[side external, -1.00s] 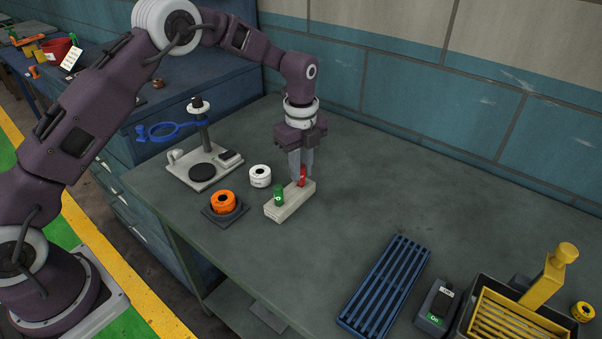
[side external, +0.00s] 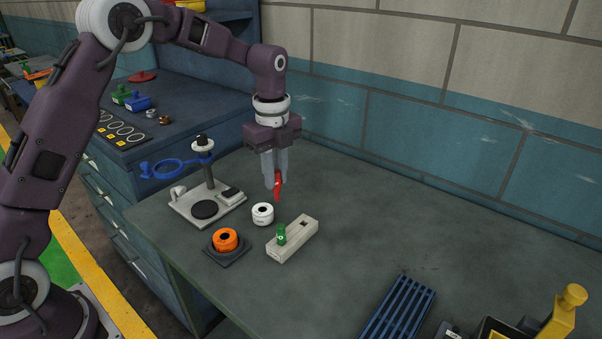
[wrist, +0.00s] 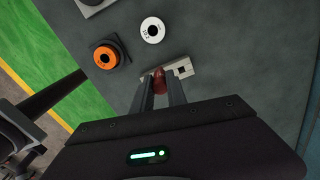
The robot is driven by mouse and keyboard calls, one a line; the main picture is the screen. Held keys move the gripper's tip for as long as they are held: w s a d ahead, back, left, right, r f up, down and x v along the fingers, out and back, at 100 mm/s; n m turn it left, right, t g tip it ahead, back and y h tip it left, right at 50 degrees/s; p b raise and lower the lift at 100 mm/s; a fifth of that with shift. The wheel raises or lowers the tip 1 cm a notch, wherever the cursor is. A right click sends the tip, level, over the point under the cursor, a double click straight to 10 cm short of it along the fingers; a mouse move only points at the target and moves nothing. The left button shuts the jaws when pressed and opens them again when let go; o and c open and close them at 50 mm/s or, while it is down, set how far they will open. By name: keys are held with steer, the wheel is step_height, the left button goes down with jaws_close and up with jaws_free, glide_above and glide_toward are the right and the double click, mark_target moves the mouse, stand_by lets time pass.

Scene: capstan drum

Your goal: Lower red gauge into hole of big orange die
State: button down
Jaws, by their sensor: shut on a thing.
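My gripper (side external: 275,178) is shut on the red gauge (side external: 278,188) and holds it upright in the air, behind the pale gauge block. In the wrist view the red gauge (wrist: 159,82) shows between the two fingers. The big orange die (side external: 225,239) sits on a dark square base (side external: 225,256) at the front left of the table, with its hole facing up. In the wrist view the orange die (wrist: 105,57) lies up and left of the gripper, clear of it. The gauge is apart from the die.
The pale block (side external: 292,241) holds a green gauge (side external: 281,235) and has an empty square hole. A white die (side external: 263,214) stands between block and stand. A blue rack (side external: 398,309) lies at front right.

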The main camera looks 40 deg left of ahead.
steer(key=s+a+f+n, duration=0.1)
steer(key=s+a, duration=0.5)
steer(key=s, duration=0.5)
steer(key=shift+s+f, duration=0.15)
steer(key=shift+f, duration=1.3)
steer(key=shift+s+f, duration=0.1)
steer(key=shift+f, duration=1.35)
steer(key=shift+d+f, duration=0.1)
steer(key=shift+f, duration=0.45)
steer(key=c, duration=1.3)
jaws_free()
steer(key=shift+o, duration=0.2)
step_height(320, 180, up, 7)
